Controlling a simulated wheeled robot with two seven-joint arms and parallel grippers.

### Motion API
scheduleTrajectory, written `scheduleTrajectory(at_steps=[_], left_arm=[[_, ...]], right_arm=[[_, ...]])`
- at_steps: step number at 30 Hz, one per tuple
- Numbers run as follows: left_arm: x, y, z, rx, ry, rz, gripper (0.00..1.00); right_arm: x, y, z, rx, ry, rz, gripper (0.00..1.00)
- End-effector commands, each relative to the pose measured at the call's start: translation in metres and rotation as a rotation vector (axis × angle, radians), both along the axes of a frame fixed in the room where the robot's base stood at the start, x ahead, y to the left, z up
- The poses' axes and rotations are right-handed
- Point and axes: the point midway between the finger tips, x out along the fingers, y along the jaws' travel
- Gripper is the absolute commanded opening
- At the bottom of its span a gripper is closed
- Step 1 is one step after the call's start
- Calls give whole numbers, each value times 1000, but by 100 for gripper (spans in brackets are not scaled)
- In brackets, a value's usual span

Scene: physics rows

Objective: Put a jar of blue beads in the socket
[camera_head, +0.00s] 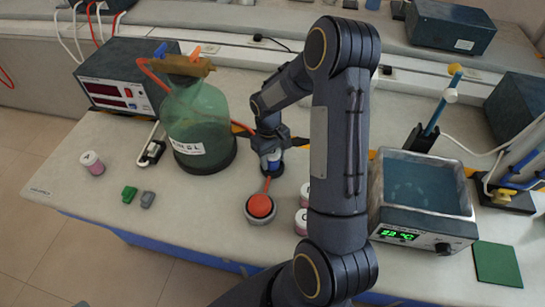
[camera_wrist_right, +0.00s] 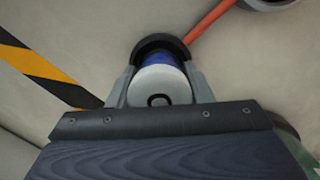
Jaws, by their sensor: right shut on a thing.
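My right gripper (camera_head: 270,160) reaches down behind the orange-topped device. Its fingers are shut on a jar of blue beads (camera_wrist_right: 160,82), which has a white lid with a dark ring mark; in the head view it is mostly hidden by the gripper (camera_head: 274,156). A black round socket (camera_wrist_right: 161,42) shows at the jar's far end in the right wrist view, with an orange strip leading from it. The jar's lower end is at or inside this ring; I cannot tell how deep it sits. My left gripper is out of view.
A green glass bottle (camera_head: 197,122) stands close left of the gripper. The orange-topped device (camera_head: 260,207) is in front. Pink-filled jars stand at the left (camera_head: 92,162) and beside my arm (camera_head: 302,222). A water bath (camera_head: 420,187) is at right.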

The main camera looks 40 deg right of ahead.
Motion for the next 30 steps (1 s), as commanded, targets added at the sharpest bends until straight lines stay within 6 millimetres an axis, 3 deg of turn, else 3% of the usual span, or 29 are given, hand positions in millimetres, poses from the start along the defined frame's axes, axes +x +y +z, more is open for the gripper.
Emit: scheduleTrajectory(at_steps=[22,23,28,30], left_arm=[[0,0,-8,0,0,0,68],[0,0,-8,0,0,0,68],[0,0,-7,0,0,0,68],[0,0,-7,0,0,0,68]], right_arm=[[0,0,-9,0,0,0,21],[0,0,-9,0,0,0,47],[0,0,-8,0,0,0,70],[0,0,-8,0,0,0,71]])
